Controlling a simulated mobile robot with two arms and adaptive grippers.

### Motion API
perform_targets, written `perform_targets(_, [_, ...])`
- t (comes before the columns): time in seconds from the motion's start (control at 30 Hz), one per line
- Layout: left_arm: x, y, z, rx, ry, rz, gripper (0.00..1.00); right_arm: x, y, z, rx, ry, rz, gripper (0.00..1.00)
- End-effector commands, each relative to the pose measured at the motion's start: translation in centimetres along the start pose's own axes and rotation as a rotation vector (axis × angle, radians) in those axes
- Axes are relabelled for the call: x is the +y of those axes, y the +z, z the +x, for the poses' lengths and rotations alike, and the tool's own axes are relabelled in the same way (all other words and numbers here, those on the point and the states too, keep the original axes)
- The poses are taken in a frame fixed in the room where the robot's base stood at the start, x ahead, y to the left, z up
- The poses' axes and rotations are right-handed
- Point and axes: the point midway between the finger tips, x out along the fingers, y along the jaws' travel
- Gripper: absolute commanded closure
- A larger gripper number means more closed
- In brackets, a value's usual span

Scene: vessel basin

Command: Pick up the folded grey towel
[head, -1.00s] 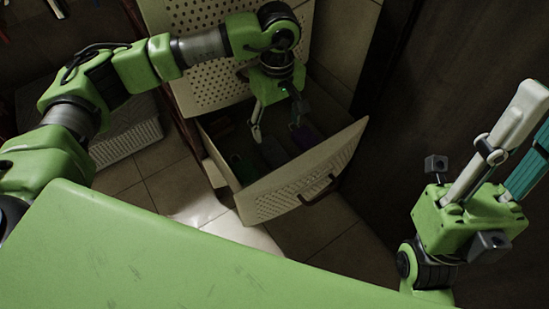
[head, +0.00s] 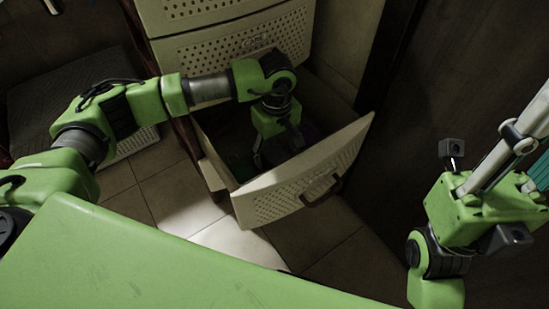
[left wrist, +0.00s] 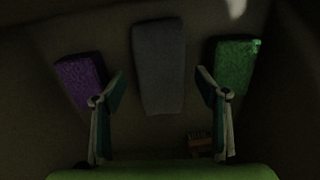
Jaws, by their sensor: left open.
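The folded grey towel (left wrist: 158,65) lies flat on the drawer floor in the left wrist view, between a purple block-like folded item (left wrist: 80,80) and a green one (left wrist: 235,66). My left gripper (left wrist: 160,80) is open, its fingers spread to either side of the towel's line, with nothing between them. In the head view my left gripper (head: 277,152) reaches down inside the open drawer (head: 300,178); the towel is hard to make out there. My right gripper (head: 500,170) is at the far right, pointing up; its tips are cut off.
The drawer belongs to a beige perforated plastic unit (head: 225,40), and its walls surround my left gripper. A small brownish item (left wrist: 199,143) lies low in the left wrist view. Tiled floor (head: 325,240) is in front, a dark wall (head: 450,80) at right.

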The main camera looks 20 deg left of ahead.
Motion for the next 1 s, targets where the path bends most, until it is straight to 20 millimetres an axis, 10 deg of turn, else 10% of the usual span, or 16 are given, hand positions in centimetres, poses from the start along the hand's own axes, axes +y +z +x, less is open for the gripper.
perform_targets(0.33, [0.0, 0.0, 1.1, 0.001, 0.001, 0.000, 0.33, -0.1, 0.0, 0.3, 0.014, -0.006, -0.002, 0.75])
perform_targets(0.53, [0.0, 0.0, 1.1, 0.001, 0.001, 0.000, 0.75, -0.1, 0.0, 0.3, 0.014, -0.006, -0.002, 0.75])
perform_targets(1.0, [0.1, 0.0, 0.1, 0.001, 0.002, 0.000, 0.75, -0.1, -0.1, 0.7, 0.017, -0.006, -0.001, 0.75])
